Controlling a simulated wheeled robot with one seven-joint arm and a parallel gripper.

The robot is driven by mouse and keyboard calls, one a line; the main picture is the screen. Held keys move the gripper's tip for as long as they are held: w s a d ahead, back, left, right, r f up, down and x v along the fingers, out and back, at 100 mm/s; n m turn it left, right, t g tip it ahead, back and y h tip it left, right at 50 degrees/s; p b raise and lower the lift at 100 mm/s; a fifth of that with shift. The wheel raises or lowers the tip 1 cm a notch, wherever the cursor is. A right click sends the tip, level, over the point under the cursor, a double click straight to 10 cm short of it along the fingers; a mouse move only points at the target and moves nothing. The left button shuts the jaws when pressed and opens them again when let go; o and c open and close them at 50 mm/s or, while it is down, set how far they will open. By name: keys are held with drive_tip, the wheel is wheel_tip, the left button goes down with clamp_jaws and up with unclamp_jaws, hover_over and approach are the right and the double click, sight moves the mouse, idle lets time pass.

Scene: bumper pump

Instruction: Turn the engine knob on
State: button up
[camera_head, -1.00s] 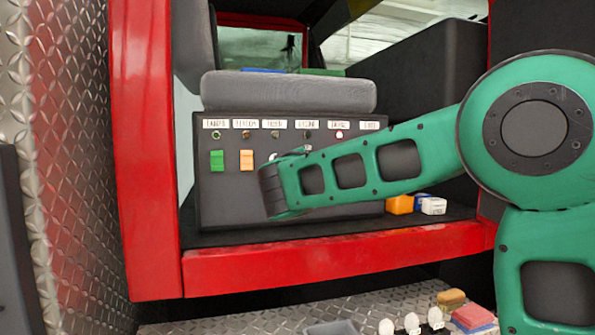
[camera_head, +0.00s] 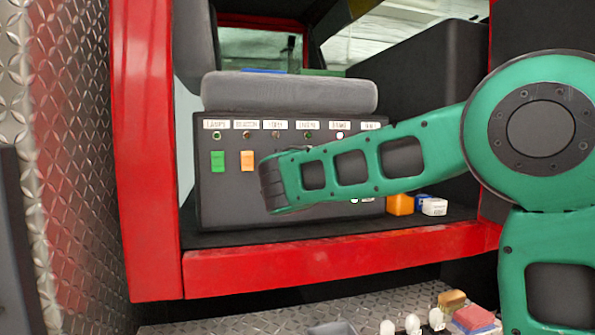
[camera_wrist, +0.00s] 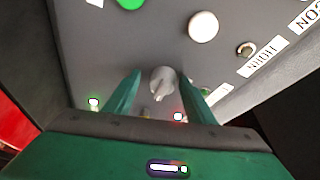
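The dark control panel (camera_head: 225,200) stands in the red-framed opening, with a row of white labels and small lamps along its top. In the wrist view a grey knob (camera_wrist: 162,80) with a pointer ridge sits on the panel face. My gripper (camera_wrist: 160,76) is open, with one green finger on each side of this knob. A gap shows between knob and fingers, so I see no grip on it. Which label belongs to the knob cannot be told. In the head view my arm hides the gripper and the panel's middle.
A green switch (camera_head: 218,161) and an orange switch (camera_head: 247,160) are on the panel's left. A round white control (camera_wrist: 203,27) is near the knob in the wrist view. A grey cushion (camera_head: 290,92) lies above the panel. Small orange, blue and white blocks (camera_head: 400,204) stand at right.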

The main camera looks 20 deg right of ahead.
drive_tip(key=shift+s+r, duration=0.1)
drive_tip(key=shift+r, duration=0.1)
drive_tip(key=v, duration=1)
drive_tip(key=shift+s+f, duration=0.15)
drive_tip(key=shift+s, duration=0.1)
